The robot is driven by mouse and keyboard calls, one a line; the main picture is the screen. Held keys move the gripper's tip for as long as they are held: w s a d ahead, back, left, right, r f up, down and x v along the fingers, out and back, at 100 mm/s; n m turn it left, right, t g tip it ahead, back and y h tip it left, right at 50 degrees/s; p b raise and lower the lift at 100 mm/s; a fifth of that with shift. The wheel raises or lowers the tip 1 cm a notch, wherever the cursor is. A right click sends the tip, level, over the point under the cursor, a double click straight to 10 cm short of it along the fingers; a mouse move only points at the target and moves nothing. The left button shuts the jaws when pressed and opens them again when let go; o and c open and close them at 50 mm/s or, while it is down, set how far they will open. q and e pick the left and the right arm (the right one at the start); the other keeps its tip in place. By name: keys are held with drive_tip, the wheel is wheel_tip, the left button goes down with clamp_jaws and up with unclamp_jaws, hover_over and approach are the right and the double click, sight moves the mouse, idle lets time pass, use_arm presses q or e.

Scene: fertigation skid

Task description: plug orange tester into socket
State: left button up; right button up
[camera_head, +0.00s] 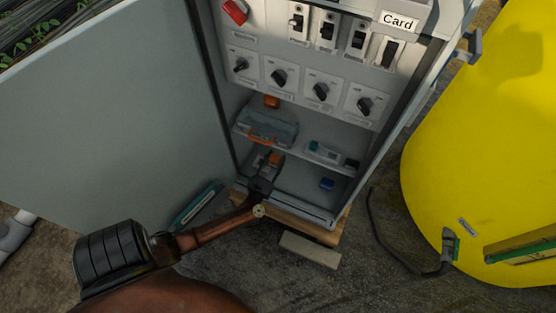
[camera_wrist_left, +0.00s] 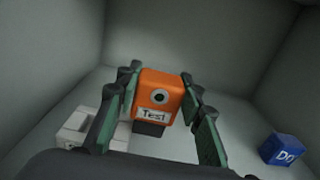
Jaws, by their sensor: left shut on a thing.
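The orange tester (camera_wrist_left: 160,95), a small block labelled "Test" with a round grey feature, sits between the fingers of my left gripper in the left wrist view. My left gripper (camera_head: 266,174) reaches into the lower compartment of the open cabinet in the head view and is shut on the tester. Only a little of the tester (camera_head: 275,159) shows there. A pale socket-like fitting (camera_wrist_left: 83,128) lies behind the left finger in the wrist view, partly covered. I cannot tell whether the tester touches it. My right gripper is not in view.
A blue block (camera_wrist_left: 284,149) marked "DO" lies at right in the compartment. The shelf above holds a grey toolbox (camera_head: 268,124) and a small white-green device (camera_head: 323,151). The open door (camera_head: 120,120) stands left; a yellow tank (camera_head: 490,130) stands right.

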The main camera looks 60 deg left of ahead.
use_arm(q)
drive_tip(key=shift+s+a+r+b, duration=0.1)
drive_tip(key=shift+s+a, duration=0.45)
drive_tip(key=shift+a, duration=0.25)
drive_tip(key=shift+s+a+b, duration=0.15)
drive_tip(key=shift+s+a, duration=0.4)
drive_tip(key=shift+a, duration=0.3)
drive_tip(key=shift+s+a+r+b, duration=0.1)
drive_tip(key=shift+s+a, duration=0.45)
drive_tip(key=shift+a, duration=0.25)
drive_tip(key=shift+f, duration=0.15)
drive_tip(key=shift+f+b, duration=0.6)
drive_tip(key=shift+f, duration=0.15)
drive_tip(key=shift+f, duration=0.25)
drive_tip(key=shift+f, duration=0.3)
idle(0.4)
